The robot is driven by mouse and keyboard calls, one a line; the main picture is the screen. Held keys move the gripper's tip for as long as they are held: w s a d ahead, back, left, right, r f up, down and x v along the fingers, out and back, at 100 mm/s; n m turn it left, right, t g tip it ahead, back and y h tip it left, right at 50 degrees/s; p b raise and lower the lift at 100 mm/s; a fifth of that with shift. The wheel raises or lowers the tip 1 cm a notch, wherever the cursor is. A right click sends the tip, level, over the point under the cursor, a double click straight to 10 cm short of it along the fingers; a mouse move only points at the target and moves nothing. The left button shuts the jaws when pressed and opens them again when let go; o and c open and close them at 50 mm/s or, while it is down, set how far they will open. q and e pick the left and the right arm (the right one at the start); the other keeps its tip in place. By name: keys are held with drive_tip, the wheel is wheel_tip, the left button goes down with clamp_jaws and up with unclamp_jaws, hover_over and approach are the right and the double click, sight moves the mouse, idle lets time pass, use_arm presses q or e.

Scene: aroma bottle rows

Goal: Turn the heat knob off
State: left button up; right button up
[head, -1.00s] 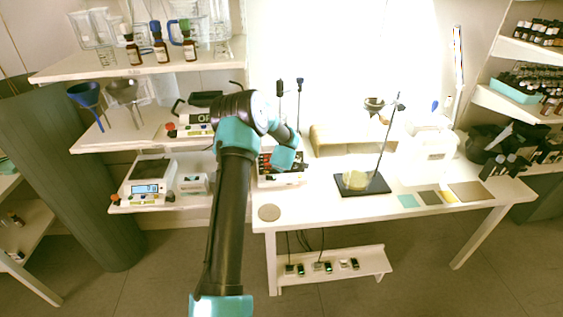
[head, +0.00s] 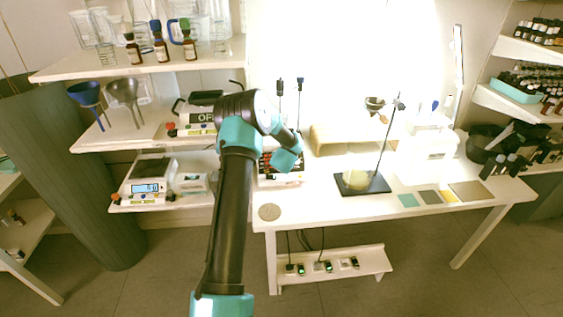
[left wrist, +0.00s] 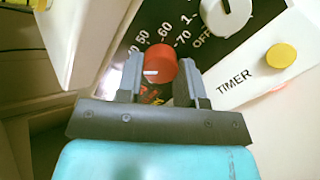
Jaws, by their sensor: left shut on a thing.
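The red knob (left wrist: 160,66) sits on the black dial face of a white device in the left wrist view. A white pointer mark shows on its left side. My left gripper (left wrist: 158,74) is shut around the knob, one finger on each side. Printed numbers 50, 60 and 70 lie around the knob's upper side. In the head view the device (head: 282,181) stands at the left end of the white table, and my arm hides most of its front and the fingers. My right gripper is not in view.
A white knob (left wrist: 226,14) with an OFF mark is close above right of the red one. A yellow button (left wrist: 281,56) sits by a TIMER label. A black stand base (head: 362,184) is further right on the table.

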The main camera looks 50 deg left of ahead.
use_arm(q)
drive_tip(key=n, duration=0.6)
drive_tip(key=shift+d+n, duration=0.1)
drive_tip(key=shift+n, duration=0.2)
drive_tip(key=n+y, duration=0.1)
drive_tip(key=n, duration=0.5)
drive_tip(key=shift+w+n, duration=0.1)
drive_tip(key=shift+n, duration=0.2)
drive_tip(key=o, duration=0.9)
drive_tip(key=shift+d, duration=0.1)
drive_tip(key=v, duration=1.7)
drive_tip(key=shift+w+r, duration=0.1)
drive_tip(key=shift+r, duration=0.15)
